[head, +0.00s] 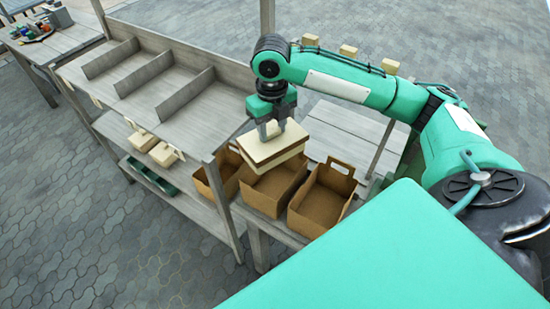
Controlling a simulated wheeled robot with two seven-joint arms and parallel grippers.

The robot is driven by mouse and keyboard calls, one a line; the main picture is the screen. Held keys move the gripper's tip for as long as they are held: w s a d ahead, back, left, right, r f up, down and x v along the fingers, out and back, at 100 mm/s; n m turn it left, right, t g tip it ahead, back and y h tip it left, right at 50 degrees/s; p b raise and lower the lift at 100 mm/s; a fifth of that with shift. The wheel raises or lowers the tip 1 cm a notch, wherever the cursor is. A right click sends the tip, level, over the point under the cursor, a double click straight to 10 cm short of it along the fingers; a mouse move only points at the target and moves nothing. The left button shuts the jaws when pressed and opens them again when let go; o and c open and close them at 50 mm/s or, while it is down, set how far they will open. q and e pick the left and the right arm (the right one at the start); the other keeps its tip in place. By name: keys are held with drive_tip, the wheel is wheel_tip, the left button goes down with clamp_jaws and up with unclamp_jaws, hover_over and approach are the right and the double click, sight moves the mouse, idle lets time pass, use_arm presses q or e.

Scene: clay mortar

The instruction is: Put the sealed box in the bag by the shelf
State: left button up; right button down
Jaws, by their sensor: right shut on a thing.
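My right gripper (271,131) points down and is shut on the sealed box (272,150), a cream box with a brown band around its side. The box hangs over the back part of the middle brown bag (273,193) and hides some of it. The bag by the shelf (214,180) is the leftmost brown bag, open at the top and partly behind the shelf post. A third open brown bag (322,205) stands at the right. Any gap between box and bag rim is hard to judge. My left gripper is out of view.
The grey wooden shelf (160,92) stands left of the bags, with empty slanted bays on top and cream boxes (163,154) lower down. Its upright post (222,205) stands close to the left bag. A side table (62,42) holds small coloured items.

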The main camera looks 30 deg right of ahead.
drive_tip(key=n, duration=0.2)
drive_tip(key=d+n, duration=0.1)
drive_tip(key=n, duration=0.1)
drive_tip(key=shift+w, duration=0.2)
drive_tip(key=shift+f, duration=0.3)
wheel_tip(320, 180, down, 19)
drive_tip(key=shift+f+p, duration=0.1)
drive_tip(key=shift+p, duration=1.15)
drive_tip(key=shift+f, duration=0.1)
drive_tip(key=shift+f, duration=0.1)
drive_tip(key=c, duration=0.8)
unclamp_jaws()
wheel_tip(320, 180, up, 12)
drive_tip(key=b, duration=0.2)
drive_tip(key=shift+b, duration=0.3)
